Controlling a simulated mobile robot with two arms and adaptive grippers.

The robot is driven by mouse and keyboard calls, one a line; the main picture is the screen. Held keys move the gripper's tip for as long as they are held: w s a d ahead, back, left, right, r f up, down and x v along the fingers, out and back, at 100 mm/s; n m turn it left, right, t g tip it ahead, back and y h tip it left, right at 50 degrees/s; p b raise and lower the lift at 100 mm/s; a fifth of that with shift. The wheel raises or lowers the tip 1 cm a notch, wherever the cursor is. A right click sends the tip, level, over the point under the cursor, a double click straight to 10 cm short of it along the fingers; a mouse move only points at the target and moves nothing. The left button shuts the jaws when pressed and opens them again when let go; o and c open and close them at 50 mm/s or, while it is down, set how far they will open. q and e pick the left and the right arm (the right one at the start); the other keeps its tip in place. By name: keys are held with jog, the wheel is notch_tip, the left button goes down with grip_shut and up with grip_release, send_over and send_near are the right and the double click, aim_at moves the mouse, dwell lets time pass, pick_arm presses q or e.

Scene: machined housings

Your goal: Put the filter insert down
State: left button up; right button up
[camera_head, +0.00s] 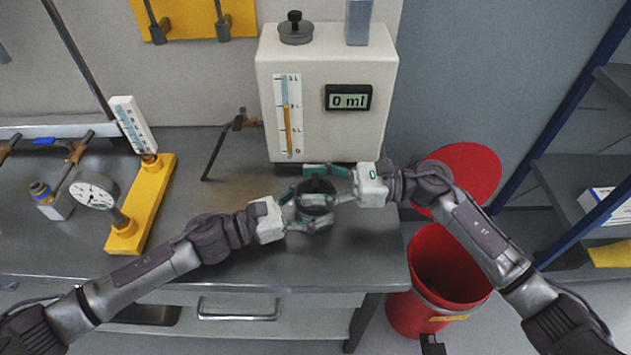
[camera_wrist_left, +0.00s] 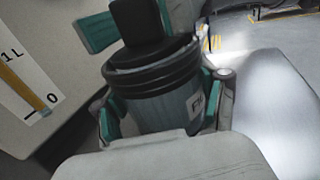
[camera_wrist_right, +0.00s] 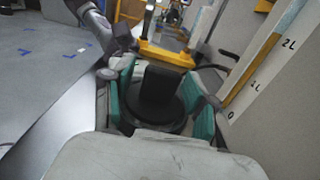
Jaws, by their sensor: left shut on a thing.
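The filter insert (camera_head: 316,197) is a dark grey cylinder with a label, a black ribbed collar and a black block-shaped top. It is upright in front of the white machine; I cannot tell whether it touches the table. My left gripper (camera_head: 297,212) is shut on its body from the left; in the left wrist view its teal pads lie on both sides of the cylinder (camera_wrist_left: 160,105). My right gripper (camera_head: 335,184) is open around the black top; the right wrist view shows gaps between its teal pads and the black block (camera_wrist_right: 160,84). The insert's underside is hidden.
The white machine (camera_head: 325,75), with a scale and a "0 ml" display, stands just behind. A yellow stand (camera_head: 144,205) with a gauge (camera_head: 96,191) is on the left. A red bin (camera_head: 405,310) is beyond the table's right edge. The front of the table (camera_head: 250,262) is clear.

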jog(key=shift+r, duration=0.1)
jog(key=shift+d, duration=0.2)
jog(key=d, duration=1.1)
jog(key=shift+d, duration=0.3)
pick_arm(q)
jog(key=o, duration=1.2)
